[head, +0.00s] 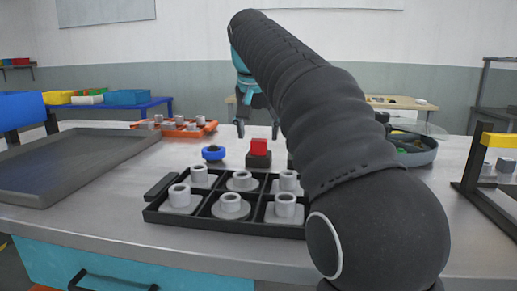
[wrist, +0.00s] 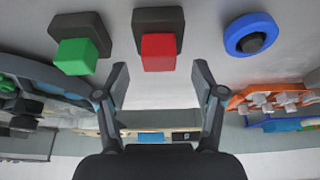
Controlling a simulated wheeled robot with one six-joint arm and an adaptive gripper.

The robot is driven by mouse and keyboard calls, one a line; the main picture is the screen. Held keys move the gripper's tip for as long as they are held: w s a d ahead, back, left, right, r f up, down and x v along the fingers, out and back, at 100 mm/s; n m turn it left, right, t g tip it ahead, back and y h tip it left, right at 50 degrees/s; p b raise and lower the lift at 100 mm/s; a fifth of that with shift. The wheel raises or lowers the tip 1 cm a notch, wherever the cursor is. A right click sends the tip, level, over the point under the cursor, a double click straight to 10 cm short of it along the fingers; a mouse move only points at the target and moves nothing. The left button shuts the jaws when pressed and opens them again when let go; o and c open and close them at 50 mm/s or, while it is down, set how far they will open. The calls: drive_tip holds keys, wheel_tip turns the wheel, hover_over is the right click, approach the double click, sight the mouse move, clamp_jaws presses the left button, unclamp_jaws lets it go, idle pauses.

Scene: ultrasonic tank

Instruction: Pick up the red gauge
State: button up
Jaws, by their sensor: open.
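The red gauge (head: 259,147) is a red block on a dark square base, standing on the grey bench behind the black divided tray. It also shows in the wrist view (wrist: 158,51), at top centre, beyond the fingertips and lined up between them. My gripper (head: 257,129) is open and empty, its fingers apart on either side of the gauge's line in the wrist view (wrist: 161,76). In the head view the fingertips appear above and behind the gauge. No contact with the gauge shows.
A green block on a dark base (wrist: 77,56) and a blue ring piece (wrist: 251,35) flank the gauge; the ring (head: 213,153) stands apart from it. The black tray (head: 155,216) holds several grey parts. An orange tray (head: 208,128) lies behind. My arm hides part of the right side.

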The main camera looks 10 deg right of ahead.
sight(259, 140)
drive_tip(key=shift+x, duration=1.85)
drive_tip(key=c, duration=1.3)
drive_tip(key=shift+o, duration=0.2)
drive_tip(key=shift+r, duration=0.9)
drive_tip(key=r, duration=0.2)
drive_tip(key=s+d+r, duration=0.1)
drive_tip(key=shift+r, duration=0.1)
drive_tip(key=s+d+r, duration=0.6)
drive_tip(key=d, duration=0.2)
drive_tip(key=shift+s, duration=0.25)
